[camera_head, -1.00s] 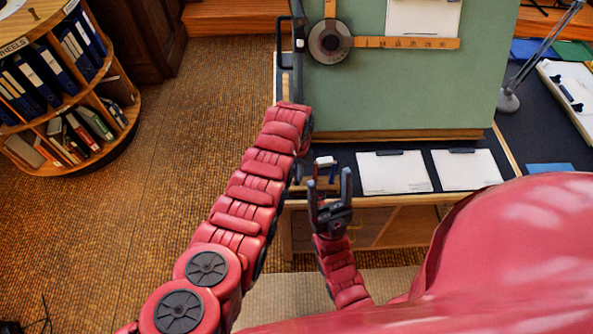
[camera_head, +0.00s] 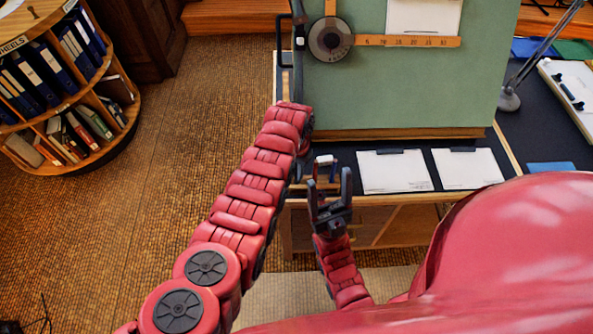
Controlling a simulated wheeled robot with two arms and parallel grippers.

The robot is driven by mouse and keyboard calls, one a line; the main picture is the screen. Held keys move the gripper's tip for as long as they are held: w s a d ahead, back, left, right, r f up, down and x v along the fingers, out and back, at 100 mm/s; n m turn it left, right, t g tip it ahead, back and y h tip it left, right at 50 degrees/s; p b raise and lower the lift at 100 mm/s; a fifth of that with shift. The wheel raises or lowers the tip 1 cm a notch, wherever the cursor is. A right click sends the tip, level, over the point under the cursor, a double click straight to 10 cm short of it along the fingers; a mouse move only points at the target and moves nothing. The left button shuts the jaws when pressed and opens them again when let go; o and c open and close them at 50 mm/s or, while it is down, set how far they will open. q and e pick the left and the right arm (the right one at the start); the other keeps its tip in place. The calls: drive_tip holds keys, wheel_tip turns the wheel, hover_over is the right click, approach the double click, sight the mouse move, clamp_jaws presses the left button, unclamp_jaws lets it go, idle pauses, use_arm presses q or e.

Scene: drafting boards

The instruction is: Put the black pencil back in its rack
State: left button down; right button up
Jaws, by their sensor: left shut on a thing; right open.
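My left arm (camera_head: 240,205) rises from the lower left to the front left corner of the desk. I cannot make out its gripper, which seems to be hidden behind the arm. My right gripper (camera_head: 329,192) is open, with two dark fingers pointing up and nothing seen between them. It is in front of the desk's front edge. Just beyond its fingers is a small wooden holder (camera_head: 326,184), perhaps the rack, partly covered by them. A small white and blue item (camera_head: 326,160) shows at it. I cannot make out the black pencil.
A green drawing board (camera_head: 410,95) with a wooden ruler (camera_head: 410,42) stands on the dark desk. Two white clipboards (camera_head: 394,173) (camera_head: 468,169) lie in front of it. A lamp base (camera_head: 509,101) is at right. A round binder shelf (camera_head: 65,100) stands left, with open floor between.

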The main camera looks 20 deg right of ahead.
use_arm(q)
drive_tip(key=c, duration=0.8)
unclamp_jaws()
drive_tip(key=shift+o, duration=0.2)
drive_tip(key=shift+r, duration=0.15)
wheel_tip(320, 180, up, 8)
drive_tip(key=shift+w+r+b, duration=0.1)
drive_tip(key=shift+b, duration=1.15)
wheel_tip(320, 180, up, 9)
drive_tip(key=p, duration=0.8)
